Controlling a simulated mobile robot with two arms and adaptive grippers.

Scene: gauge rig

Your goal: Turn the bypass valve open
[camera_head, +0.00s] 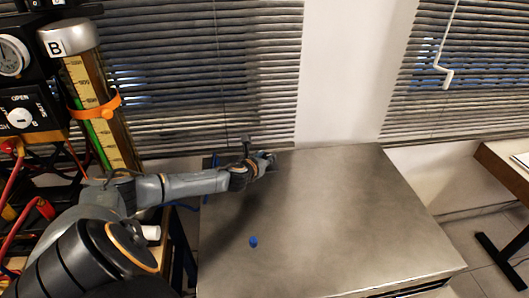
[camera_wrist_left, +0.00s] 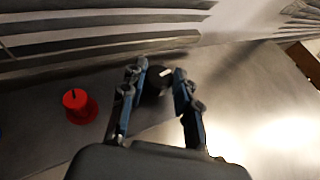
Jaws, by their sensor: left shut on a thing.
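My left gripper (camera_head: 264,163) is over the far left part of the metal table in the head view. In the left wrist view its blue-sided fingers (camera_wrist_left: 160,74) are on either side of a dark round knob (camera_wrist_left: 155,84) with a short white mark, and are shut on it. The knob is hidden behind the gripper in the head view. I cannot tell from the frames whether this knob is the bypass valve. A panel (camera_head: 34,105) with a white knob (camera_head: 20,118) and the word OPEN stands at the left. My right gripper is not in view.
A red knob-like part (camera_wrist_left: 76,104) stands left of the gripper in the left wrist view. A small blue object (camera_head: 253,242) lies on the metal table (camera_head: 345,215), otherwise mostly clear. A gauge column marked B (camera_head: 110,135) and hoses stand at left.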

